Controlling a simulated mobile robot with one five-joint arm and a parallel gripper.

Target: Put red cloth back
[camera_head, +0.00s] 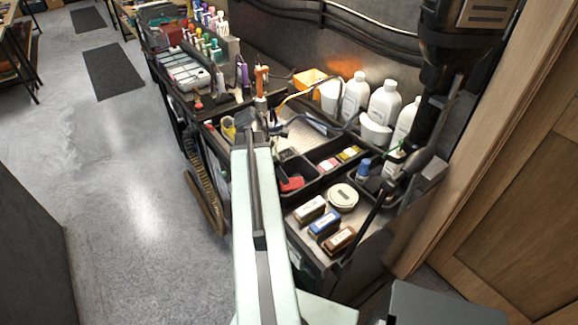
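A small red thing (291,184), which looks like folded cloth, lies in a black open compartment just right of my arm's far end. Smaller red and white pieces (328,164) lie in the compartment beside it; I cannot tell whether one is cloth. My pale green arm reaches from the bottom of the view up to the workbench. My gripper (262,122) is at its far end, over the bench near the black tray. It is small and dark among the tools there, so its fingers and anything between them are unclear.
White bottles (384,102) stand along the back wall. Three brushes (324,224) and a round white tin (342,196) lie at the bench's near end. A black upright device (437,110) stands at the right. Markers and bottles crowd the far end. The floor (140,200) at left is clear.

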